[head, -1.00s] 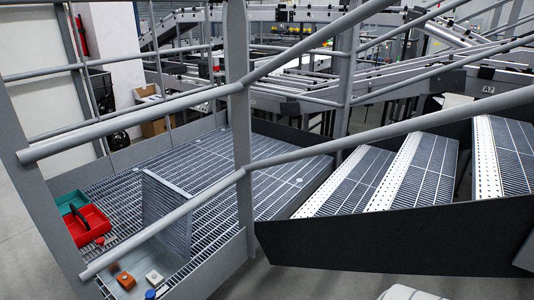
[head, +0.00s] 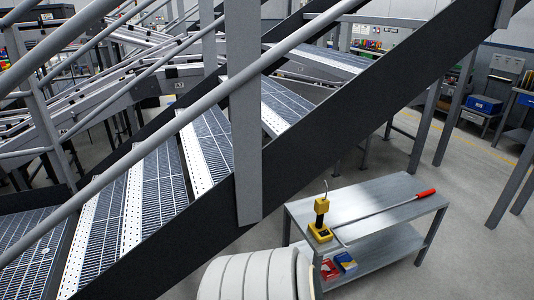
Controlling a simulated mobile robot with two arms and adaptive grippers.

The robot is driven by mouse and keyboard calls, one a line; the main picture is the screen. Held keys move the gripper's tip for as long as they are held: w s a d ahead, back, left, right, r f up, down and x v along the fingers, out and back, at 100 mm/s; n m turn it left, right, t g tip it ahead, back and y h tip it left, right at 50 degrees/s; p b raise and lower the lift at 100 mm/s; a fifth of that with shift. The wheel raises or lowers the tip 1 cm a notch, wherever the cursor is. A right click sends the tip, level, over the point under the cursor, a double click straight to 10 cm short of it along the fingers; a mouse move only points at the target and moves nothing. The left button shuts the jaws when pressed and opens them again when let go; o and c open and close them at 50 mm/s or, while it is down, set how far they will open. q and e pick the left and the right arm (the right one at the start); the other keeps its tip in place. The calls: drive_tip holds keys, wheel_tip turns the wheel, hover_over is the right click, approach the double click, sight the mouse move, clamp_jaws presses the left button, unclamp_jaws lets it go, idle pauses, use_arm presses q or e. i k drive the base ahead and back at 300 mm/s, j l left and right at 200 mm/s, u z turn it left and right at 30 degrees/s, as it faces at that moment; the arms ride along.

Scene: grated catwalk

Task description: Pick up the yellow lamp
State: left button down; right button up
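A yellow lamp (head: 320,219) with a black middle stands upright on the top of a grey metal table (head: 385,199). It is near the table's left front corner. It has a square yellow base, a yellow upper part and a thin rod rising from its top. Neither of my grippers is in the head view.
A long bar with a red handle (head: 425,193) lies across the tabletop, close to the lamp. Red and blue boxes (head: 345,262) sit on the shelf below. A dark-sided metal staircase (head: 150,252) with railings fills the left. A pale ribbed rounded shape (head: 250,278) is at the bottom edge.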

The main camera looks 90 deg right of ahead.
sight(322, 205)
drive_tip(key=k+l+z, duration=0.3)
drive_tip(key=z, duration=0.15)
drive_tip(key=k+l+z, duration=0.25)
drive_tip(key=l+z, duration=0.25)
